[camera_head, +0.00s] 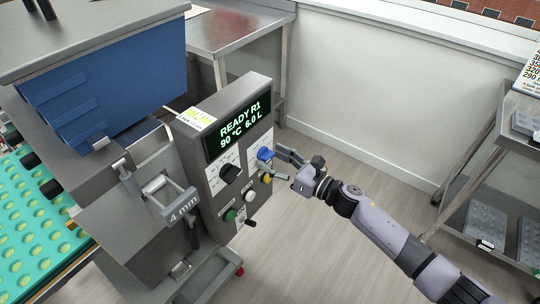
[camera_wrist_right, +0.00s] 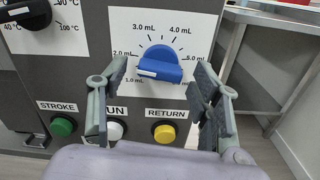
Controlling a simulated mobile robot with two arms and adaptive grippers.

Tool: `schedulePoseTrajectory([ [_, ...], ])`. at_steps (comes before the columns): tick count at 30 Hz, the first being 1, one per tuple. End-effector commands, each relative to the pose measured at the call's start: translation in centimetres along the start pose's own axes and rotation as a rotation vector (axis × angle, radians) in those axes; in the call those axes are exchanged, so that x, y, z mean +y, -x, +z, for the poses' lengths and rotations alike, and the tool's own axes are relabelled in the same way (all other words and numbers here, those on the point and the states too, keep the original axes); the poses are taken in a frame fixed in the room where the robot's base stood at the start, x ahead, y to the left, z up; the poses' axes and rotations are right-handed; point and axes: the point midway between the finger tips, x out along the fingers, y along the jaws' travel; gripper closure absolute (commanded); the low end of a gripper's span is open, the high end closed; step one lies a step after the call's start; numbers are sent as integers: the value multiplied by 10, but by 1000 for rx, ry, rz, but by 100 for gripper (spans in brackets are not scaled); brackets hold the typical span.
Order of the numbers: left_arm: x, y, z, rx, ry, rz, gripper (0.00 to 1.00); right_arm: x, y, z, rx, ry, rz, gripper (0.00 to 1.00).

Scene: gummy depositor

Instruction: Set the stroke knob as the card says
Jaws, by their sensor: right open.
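The blue stroke knob (camera_wrist_right: 160,64) sits on a white dial plate marked from 1.0 mL up to 5.0 mL and beyond. Its white line is on the left end of the handle, toward the 1.0–2.0 mL side. In the head view the knob (camera_head: 265,153) is on the control panel's right part. My right gripper (camera_head: 281,162) is open in front of it. In the wrist view its fingers (camera_wrist_right: 158,88) stand left and right of the knob, apart from it.
The display (camera_head: 238,125) reads READY R1, 90 °C, 6.0 L. A black temperature knob (camera_wrist_right: 30,14) is left of the dial. Green (camera_wrist_right: 62,127), white (camera_wrist_right: 112,131) and yellow (camera_wrist_right: 164,133) buttons sit below. A shelf rack (camera_head: 470,215) stands right; floor between is clear.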

Motion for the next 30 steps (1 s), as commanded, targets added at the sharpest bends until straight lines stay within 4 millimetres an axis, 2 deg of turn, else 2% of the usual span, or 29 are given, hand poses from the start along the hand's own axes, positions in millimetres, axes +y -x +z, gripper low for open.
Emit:
schedulePoseTrajectory([
  [5, 3, 1, -2, 2, 0, 3, 100, 0, -14, 0, 1, 0, 1, 42],
  [14, 4, 1, -2, 2, 0, 4, 100, 0, -16, -1, 1, 0, 1, 42],
  [30, 3, 1, 0, 0, 0, 4, 100, 0, -16, -1, 1, 0, 0, 77],
])
